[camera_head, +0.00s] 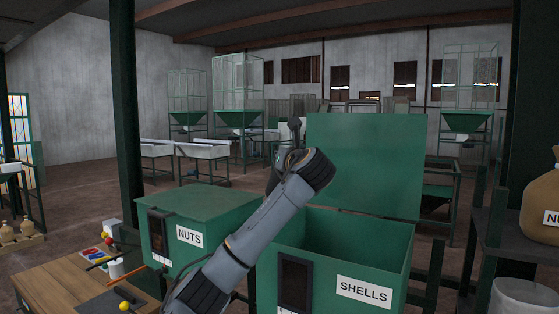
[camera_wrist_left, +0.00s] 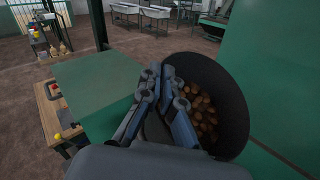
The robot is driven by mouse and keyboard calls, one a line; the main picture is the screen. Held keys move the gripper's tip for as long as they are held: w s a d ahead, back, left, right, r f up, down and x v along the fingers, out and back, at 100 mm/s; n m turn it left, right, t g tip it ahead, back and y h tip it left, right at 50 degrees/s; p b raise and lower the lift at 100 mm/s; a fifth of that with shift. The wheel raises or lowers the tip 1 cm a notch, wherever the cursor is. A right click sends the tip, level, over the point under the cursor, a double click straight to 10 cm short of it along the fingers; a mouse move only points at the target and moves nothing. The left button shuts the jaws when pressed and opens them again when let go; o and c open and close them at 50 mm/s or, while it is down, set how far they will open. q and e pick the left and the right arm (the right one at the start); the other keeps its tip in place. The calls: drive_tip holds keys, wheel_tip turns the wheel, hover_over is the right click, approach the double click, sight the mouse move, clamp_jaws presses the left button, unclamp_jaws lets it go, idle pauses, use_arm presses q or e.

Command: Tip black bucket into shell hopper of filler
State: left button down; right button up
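The black bucket (camera_wrist_left: 228,88) shows in the left wrist view with several brown pieces (camera_wrist_left: 205,118) inside it. My left gripper (camera_wrist_left: 165,78) is at its left rim, with the fingers on the rim and one overlapping the bucket's mouth; it appears shut on the wall. In the head view my left arm rises in front of the hoppers, and its wrist hides most of the gripper (camera_head: 294,138); I cannot make out the bucket there. The green hopper labelled SHELLS (camera_head: 363,290) stands open, its lid (camera_head: 370,160) raised upright behind. My right gripper is not in view.
The hopper labelled NUTS (camera_head: 190,205), left of the shell hopper, has its lid down. A wooden table (camera_head: 60,285) with small items is at the lower left. A green post (camera_head: 122,110) stands behind it. A dark table with a sack (camera_head: 541,205) is at the right.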

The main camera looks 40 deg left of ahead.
use_arm(q)
drive_tip(key=shift+w+d+r+m+t+y, duration=0.15)
drive_tip(key=shift+d+r+m+t+y, duration=0.1)
drive_tip(key=shift+d+m+t+y, duration=0.5)
drive_tip(key=shift+w+d+r+m+t+y, duration=0.1)
drive_tip(key=shift+d+r+m+t+y, duration=0.25)
drive_tip(key=shift+d+m, duration=0.4)
drive_tip(key=shift+w+d+r+m+t+y, duration=0.2)
drive_tip(key=shift+d+m+t+y, duration=0.35)
drive_tip(key=shift+m, duration=0.45)
drive_tip(key=shift+w+d+f+m+t+y, duration=0.15)
drive_tip(key=shift+d+f+m+t, duration=0.25)
drive_tip(key=shift+d+m+t, duration=0.35)
drive_tip(key=shift+w+d+f+m+t+y, duration=0.1)
drive_tip(key=shift+d+f+m+t, duration=0.45)
drive_tip(key=shift+m, duration=0.4)
drive_tip(key=shift+w+d+f+m+t+h+b, duration=0.15)
drive_tip(key=shift+d+f+m+t+h+b, duration=0.35)
drive_tip(key=shift+m+t, duration=0.6)
drive_tip(key=shift+w+d+f+m+t+h+b, duration=0.1)
drive_tip(key=shift+d+f+m+t+h+b, duration=0.1)
drive_tip(key=shift+d+f+m+t+b, duration=0.7)
drive_tip(key=m+t+h, duration=0.1)
drive_tip(key=d+m+t, duration=0.1)
drive_tip(key=m, duration=0.1)
drive_tip(key=m+t+h, duration=0.1)
drive_tip(key=m, duration=0.1)
drive_tip(key=shift+w+d+t+h, duration=0.25)
drive_tip(key=shift+d+h, duration=0.05)
drive_tip(key=shift+d, duration=0.1)
